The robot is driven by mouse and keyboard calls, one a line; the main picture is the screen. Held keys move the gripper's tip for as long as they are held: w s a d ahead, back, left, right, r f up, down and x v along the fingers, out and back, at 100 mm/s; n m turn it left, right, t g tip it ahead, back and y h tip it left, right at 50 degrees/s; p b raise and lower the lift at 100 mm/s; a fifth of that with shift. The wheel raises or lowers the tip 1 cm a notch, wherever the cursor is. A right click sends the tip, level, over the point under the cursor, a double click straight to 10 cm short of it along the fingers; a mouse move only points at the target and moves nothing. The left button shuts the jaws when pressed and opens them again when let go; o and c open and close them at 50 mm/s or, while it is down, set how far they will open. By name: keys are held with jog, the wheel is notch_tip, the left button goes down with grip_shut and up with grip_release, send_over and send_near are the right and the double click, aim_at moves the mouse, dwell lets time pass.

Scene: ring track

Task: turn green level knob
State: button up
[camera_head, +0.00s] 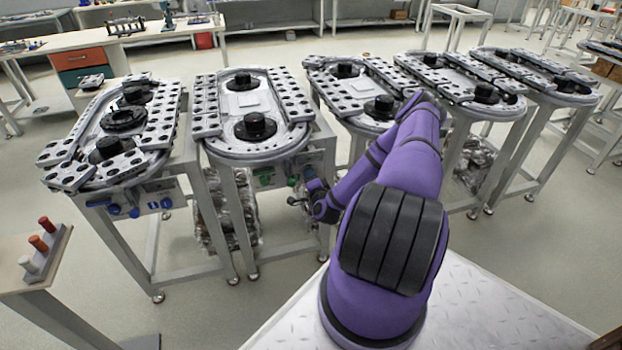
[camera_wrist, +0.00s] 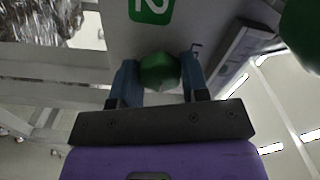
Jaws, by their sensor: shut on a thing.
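A green knob (camera_wrist: 160,72) sits on a pale panel (camera_wrist: 125,30) beside a green label with an upside-down "2" (camera_wrist: 152,8) in the wrist view. My gripper (camera_wrist: 158,62) is shut on this knob, with one blue-grey finger on each side. In the head view, my gripper (camera_head: 316,198) reaches the front of the second ring-track table from the left (camera_head: 205,112). The held knob is too small and partly hidden there to tell its angle.
Another, larger-looking green part (camera_wrist: 303,32) is close at the upper right of the wrist view. Wrapped bundles (camera_head: 232,215) stand beneath the table. Several similar track tables stand alongside. A small stand with red and orange pegs (camera_head: 45,250) is at the left.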

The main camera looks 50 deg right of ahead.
jog(key=shift+m, duration=0.7)
jog(key=o, duration=0.9)
jog(key=v, duration=1.1)
jog(key=shift+d, duration=0.1)
